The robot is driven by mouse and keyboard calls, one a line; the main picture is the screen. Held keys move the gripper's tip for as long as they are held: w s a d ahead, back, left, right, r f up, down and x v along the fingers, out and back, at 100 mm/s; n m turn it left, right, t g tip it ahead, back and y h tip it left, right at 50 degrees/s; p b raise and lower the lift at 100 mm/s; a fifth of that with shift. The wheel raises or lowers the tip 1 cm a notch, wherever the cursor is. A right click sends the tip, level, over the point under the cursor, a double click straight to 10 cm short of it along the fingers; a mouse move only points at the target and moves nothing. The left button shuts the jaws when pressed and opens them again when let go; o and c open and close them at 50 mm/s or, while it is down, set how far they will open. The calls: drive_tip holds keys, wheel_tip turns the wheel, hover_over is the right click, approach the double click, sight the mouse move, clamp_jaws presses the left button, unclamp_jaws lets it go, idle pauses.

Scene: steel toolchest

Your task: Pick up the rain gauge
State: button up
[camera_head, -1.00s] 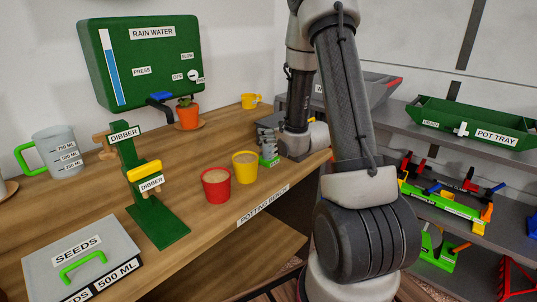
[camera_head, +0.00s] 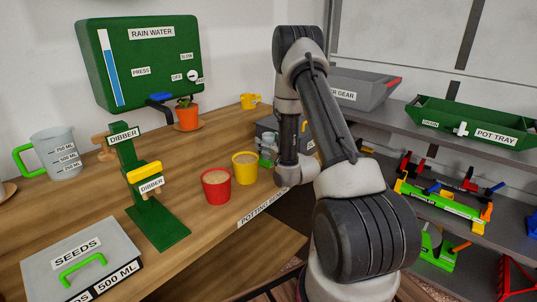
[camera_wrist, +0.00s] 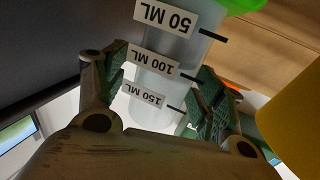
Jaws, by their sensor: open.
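The rain gauge (camera_wrist: 165,60) is a clear, pale tube with white labels reading 50 ML, 100 ML and 150 ML, upside down in the wrist view. A bright green part (camera_wrist: 235,6) shows at the top edge there. My gripper (camera_wrist: 160,70) is open, with one green-padded finger on each side of the tube. I cannot tell whether either pad touches it. In the head view, a small labelled piece with a green base, probably the gauge (camera_head: 267,153), stands partly hidden by my arm. My gripper is not clearly visible there.
A yellow pot (camera_head: 245,167) and red pot (camera_head: 216,188) stand close by on the wooden bench (camera_head: 200,225). A large yellow surface (camera_wrist: 292,120) is close to my right finger in the wrist view. A grey box (camera_head: 264,127) stands behind the gauge. The dibber stand (camera_head: 160,228) is farther left.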

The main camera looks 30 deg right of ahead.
drive_tip(key=shift+w, duration=0.15)
drive_tip(key=shift+c, duration=0.2)
drive_tip(key=c, duration=1.2)
